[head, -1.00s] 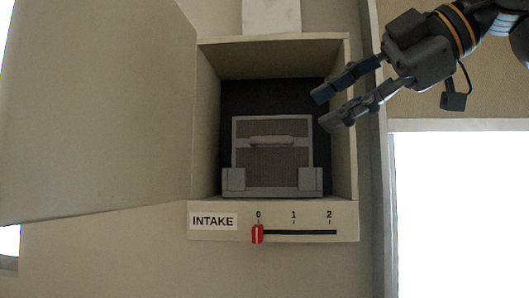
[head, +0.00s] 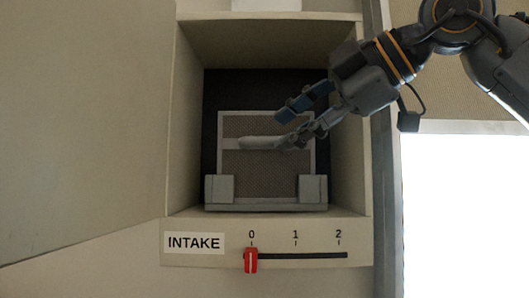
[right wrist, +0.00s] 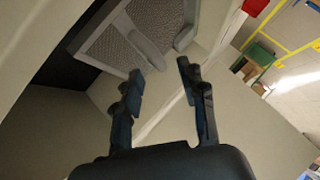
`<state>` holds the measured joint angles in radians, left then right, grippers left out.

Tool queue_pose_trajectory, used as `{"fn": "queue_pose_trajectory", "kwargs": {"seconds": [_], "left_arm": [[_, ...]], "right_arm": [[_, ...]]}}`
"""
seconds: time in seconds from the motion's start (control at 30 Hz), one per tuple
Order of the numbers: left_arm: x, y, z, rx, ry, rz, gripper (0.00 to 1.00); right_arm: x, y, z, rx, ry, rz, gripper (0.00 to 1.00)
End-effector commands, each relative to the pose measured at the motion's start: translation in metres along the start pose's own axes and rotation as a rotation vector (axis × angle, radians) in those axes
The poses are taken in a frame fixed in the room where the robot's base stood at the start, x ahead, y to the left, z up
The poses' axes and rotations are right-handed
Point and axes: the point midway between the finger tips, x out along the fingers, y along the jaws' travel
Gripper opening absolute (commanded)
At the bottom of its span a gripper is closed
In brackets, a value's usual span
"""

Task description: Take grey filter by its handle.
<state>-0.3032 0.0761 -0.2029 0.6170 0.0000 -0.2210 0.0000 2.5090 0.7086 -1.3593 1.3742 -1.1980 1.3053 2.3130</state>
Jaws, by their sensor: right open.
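The grey filter (head: 256,172) stands upright in the open intake box, a light frame around brown-grey mesh. Its pale horizontal handle (head: 258,143) crosses the upper middle of its face. My right gripper (head: 281,128) is open and empty, reaching in from the upper right. In the head view its fingertips overlap the right part of the handle and hide it; whether they touch it I cannot tell. In the right wrist view the filter mesh (right wrist: 108,48) lies beyond the two apart fingers (right wrist: 160,73), with nothing between them. My left gripper is not in view.
The box's right wall (head: 349,130) is close to my right gripper. An open door panel (head: 80,120) fills the left. Below the box are an INTAKE label (head: 194,243) and a red slider (head: 251,261) at 0. Two grey blocks (head: 220,188) (head: 308,188) flank the filter's bottom.

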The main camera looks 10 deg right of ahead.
Motion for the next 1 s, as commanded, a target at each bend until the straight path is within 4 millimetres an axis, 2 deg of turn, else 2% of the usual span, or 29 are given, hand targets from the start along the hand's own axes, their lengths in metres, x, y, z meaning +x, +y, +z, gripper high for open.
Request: {"fn": "queue_pose_trajectory", "kwargs": {"seconds": [0.03,0.07,0.17,0.33,0.47,0.57,0.6,0.8,1.0], "left_arm": [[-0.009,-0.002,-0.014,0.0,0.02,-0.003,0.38],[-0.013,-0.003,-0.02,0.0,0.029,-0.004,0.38],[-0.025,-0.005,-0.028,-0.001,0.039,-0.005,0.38],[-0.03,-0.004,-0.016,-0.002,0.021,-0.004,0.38],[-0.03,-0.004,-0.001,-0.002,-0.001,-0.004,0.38],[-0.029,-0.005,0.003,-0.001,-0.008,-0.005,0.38],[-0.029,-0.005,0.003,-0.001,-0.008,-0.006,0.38],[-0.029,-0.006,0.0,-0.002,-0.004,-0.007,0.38],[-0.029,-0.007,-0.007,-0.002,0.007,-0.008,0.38]], "right_arm": [[0.005,0.004,-0.002,0.0,-0.002,-0.004,0.41],[0.009,0.005,-0.003,0.0,-0.002,-0.004,0.41],[0.024,0.007,-0.005,-0.001,-0.001,-0.004,0.41],[0.044,0.004,-0.003,0.002,0.0,-0.001,0.41],[0.047,0.003,-0.002,0.003,0.0,0.0,0.41],[0.047,0.003,-0.002,0.002,0.0,0.0,0.41],[0.047,0.003,-0.002,0.002,0.0,0.0,0.39],[0.046,0.003,-0.002,0.002,0.0,0.0,0.0],[0.046,0.003,-0.002,0.002,0.0,0.0,0.0]]}}
